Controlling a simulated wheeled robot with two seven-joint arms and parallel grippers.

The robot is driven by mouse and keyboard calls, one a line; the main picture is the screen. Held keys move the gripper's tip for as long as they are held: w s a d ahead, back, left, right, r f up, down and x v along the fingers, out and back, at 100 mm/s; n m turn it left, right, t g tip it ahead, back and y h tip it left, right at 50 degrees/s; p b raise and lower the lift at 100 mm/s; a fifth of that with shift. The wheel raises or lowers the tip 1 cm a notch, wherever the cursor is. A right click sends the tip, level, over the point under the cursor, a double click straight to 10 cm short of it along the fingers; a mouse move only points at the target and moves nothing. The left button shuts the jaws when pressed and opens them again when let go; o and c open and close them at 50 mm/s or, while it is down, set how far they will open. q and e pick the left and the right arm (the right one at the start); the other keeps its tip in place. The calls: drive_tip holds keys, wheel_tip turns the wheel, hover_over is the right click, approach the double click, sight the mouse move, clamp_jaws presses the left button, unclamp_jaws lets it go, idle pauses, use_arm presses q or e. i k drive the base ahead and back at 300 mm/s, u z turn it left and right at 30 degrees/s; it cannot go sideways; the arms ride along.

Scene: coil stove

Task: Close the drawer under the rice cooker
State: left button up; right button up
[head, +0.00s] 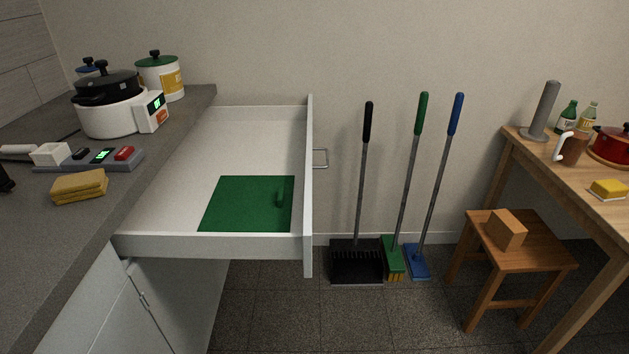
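The white drawer (170,205) is pulled far out from under the grey counter on the left. Its front panel (308,200) faces right and has a metal bar handle (321,159) on its outer side. A green board or sheet with a small green grip (247,204) lies inside on the drawer floor. The rice cooker, white with a black lid (108,103), stands on the counter above the drawer, with a lit green display. Neither of my grippers clearly shows; only a small dark shape is at the left edge.
On the counter (60,240) are a yellow sponge (80,187), a power strip (95,160) and a white canister (160,77). A dustpan (356,262) and two brooms (393,259) lean on the wall right of the drawer. A wooden stool (540,250) and table (575,178) stand at right.

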sight(165, 220)
drive_tip(key=u, duration=0.2)
drive_tip(key=k, duration=0.45)
drive_tip(key=z, duration=1.05)
drive_tip(key=i, duration=0.95)
drive_tip(key=u, duration=0.6)
drive_tip(key=i, duration=0.75)
drive_tip(key=u, duration=1.75)
drive_tip(key=k, duration=0.35)
drive_tip(key=z, duration=0.6)
drive_tip(key=i, duration=0.35)
drive_tip(key=u, duration=0.15)
